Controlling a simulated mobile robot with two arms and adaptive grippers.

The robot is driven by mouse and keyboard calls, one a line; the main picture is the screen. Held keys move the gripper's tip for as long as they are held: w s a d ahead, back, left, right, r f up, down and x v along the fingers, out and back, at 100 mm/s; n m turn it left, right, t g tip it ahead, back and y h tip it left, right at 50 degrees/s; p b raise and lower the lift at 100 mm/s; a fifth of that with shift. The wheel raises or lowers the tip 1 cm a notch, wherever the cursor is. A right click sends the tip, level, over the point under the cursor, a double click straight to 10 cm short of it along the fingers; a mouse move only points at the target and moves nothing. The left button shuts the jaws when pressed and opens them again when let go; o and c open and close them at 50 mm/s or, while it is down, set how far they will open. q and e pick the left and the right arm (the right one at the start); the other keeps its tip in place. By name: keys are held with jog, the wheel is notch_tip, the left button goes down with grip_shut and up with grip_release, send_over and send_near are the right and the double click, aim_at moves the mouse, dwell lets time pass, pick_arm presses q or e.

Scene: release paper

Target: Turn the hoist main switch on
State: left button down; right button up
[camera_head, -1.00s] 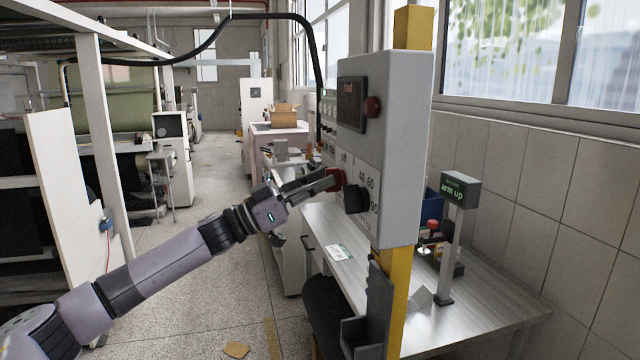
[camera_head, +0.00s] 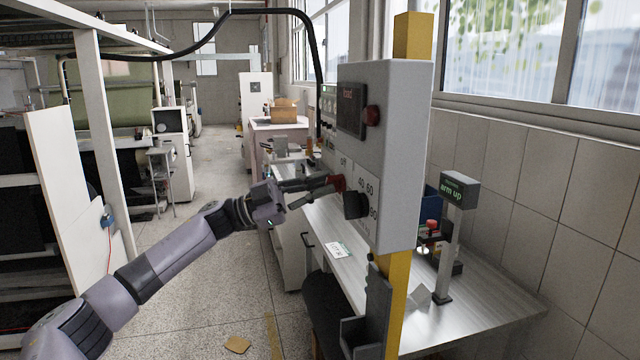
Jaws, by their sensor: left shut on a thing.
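A grey control box (camera_head: 402,150) is mounted on a yellow post. My right gripper is not in view.
A metal workbench (camera_head: 470,318) stands behind the post, with an "arm up" sign (camera_head: 459,190) and a red-topped device (camera_head: 432,225) on it. A black hose (camera_head: 313,60) hangs behind the box. The aisle floor (camera_head: 215,265) at left is mostly clear.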

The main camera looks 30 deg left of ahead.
pick_arm(q)
jog(key=m+g, duration=0.1)
jog(key=m, duration=0.3)
jog(key=m+g+y, duration=0.1)
jog(key=m+g, duration=0.1)
jog(key=m, duration=0.2)
jog(key=m+g+p, duration=0.1)
jog(key=m, duration=0.3)
jog(key=shift+m, duration=0.3)
jog(key=shift+g+y, duration=0.3)
jog(key=c, duration=1.7)
grip_release()
jog(key=shift+r, duration=0.1)
jog(key=v, duration=1.2)
jog(key=shift+f, duration=0.25)
